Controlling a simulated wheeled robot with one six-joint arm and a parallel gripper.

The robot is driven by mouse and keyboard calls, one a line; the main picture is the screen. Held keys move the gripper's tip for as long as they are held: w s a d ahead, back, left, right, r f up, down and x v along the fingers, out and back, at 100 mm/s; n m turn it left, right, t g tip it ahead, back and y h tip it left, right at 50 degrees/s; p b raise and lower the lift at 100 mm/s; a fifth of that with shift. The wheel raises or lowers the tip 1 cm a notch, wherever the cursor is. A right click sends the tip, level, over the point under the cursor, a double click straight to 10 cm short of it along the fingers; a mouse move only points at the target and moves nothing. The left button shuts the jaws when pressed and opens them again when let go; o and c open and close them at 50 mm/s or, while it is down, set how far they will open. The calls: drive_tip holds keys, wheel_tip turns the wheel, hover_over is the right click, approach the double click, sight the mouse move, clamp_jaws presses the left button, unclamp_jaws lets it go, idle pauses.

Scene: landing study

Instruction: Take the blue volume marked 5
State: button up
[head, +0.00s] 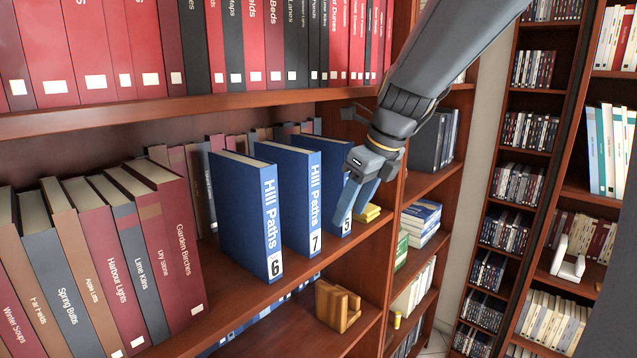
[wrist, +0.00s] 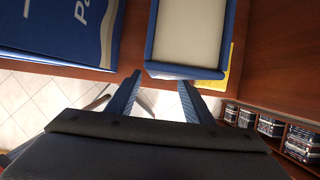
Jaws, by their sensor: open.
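The blue volume marked 5 (head: 331,190) stands upright on the middle shelf, right of blue volume 7 (head: 303,195) and blue volume 6 (head: 245,215). My gripper (head: 357,203) is in front of volume 5 and hides part of its spine in the head view. In the wrist view a blue volume with pale page tops (wrist: 186,35), apparently volume 5, lies just beyond the fingertips. My open gripper (wrist: 160,80) is empty and sits left of that volume's middle. The right finger is before its spine end, the left finger near its left edge.
A yellow object (head: 370,213) lies on the shelf close right of volume 5, by the upright divider (head: 393,215). Red and grey books (head: 150,240) stand left of volume 6. A shelf board (head: 200,110) with more books runs above.

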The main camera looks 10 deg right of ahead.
sight(347, 220)
drive_tip(key=shift+x, duration=1.95)
drive_tip(key=shift+s+f+p, duration=0.1)
drive_tip(key=shift+p, duration=0.2)
clamp_jaws()
